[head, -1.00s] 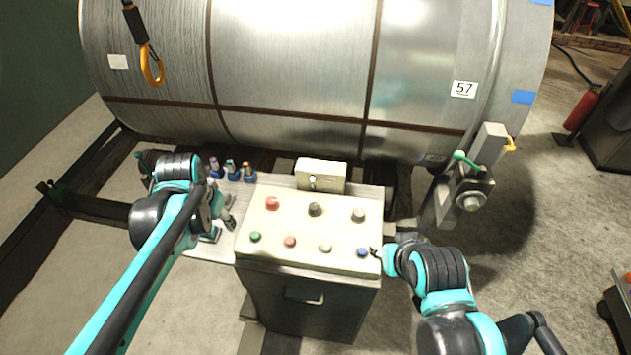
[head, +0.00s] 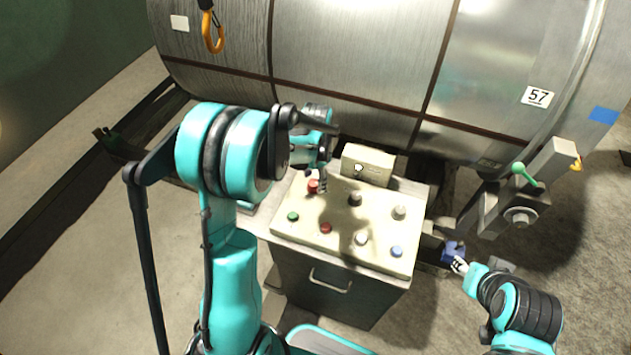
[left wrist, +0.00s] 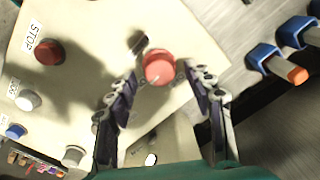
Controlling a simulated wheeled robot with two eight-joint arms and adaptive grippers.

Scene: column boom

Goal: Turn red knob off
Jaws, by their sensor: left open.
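The red knob (head: 313,187) is at the far left of the sloped cream control panel (head: 340,212). It also shows as a round red cap in the left wrist view (left wrist: 158,67). My left gripper (head: 320,181) is above the knob and partly covers it. In the left wrist view its two fingers (left wrist: 163,78) are spread with the knob in the gap just ahead of them; I see no clear contact. My right gripper (head: 459,265) is right of the panel, beside a small blue object (head: 453,250). I cannot tell if its fingers are closed on it.
A red button by a STOP label (left wrist: 48,52) and white, blue and green buttons share the panel. A small box (head: 368,164) stands behind it. A large metal coil (head: 350,60) fills the back. A green-handled fixture (head: 520,205) stands right.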

